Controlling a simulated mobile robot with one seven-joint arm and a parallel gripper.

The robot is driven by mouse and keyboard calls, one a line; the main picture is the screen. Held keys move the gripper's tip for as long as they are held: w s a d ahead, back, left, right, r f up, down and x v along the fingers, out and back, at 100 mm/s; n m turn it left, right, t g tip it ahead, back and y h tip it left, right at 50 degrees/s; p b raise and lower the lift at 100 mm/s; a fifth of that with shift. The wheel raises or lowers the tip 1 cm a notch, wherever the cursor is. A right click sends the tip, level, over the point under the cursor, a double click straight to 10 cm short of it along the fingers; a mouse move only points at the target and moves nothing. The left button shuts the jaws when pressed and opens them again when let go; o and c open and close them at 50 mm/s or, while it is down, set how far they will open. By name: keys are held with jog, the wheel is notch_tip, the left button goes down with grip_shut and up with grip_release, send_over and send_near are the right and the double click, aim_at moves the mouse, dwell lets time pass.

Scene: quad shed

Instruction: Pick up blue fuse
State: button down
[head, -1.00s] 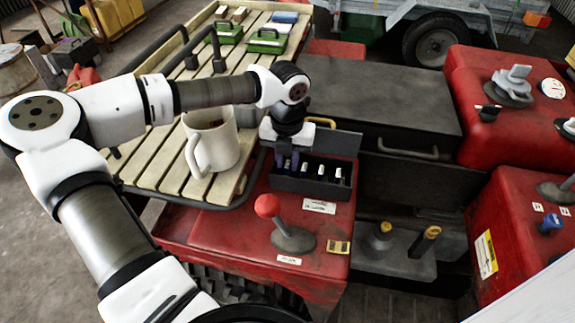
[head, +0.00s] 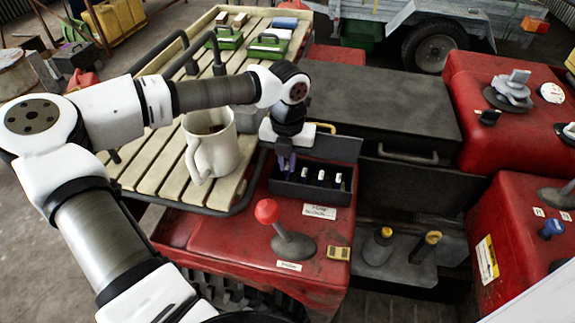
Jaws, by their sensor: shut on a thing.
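The small black fuse box (head: 311,193) stands on the red housing with its lid raised at the back. Several dark fuses with white tops (head: 321,175) stand in its row. My gripper (head: 287,163) points down at the left end of this row. Its fingers are shut on a narrow bluish-purple piece, the blue fuse, which is mostly hidden between them. I cannot tell whether its lower end is clear of the box.
A white mug (head: 222,158) with dark contents stands on the slatted rack (head: 150,165) left of my gripper. A red-knobbed lever (head: 267,211) rises in front of the box. A black case (head: 380,105) lies behind it. A blue knob (head: 552,225) is at the far right.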

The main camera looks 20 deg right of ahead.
aim_at(287, 166)
notch_tip(287, 166, up, 19)
jog(key=b, duration=0.1)
jog(key=shift+b, duration=0.4)
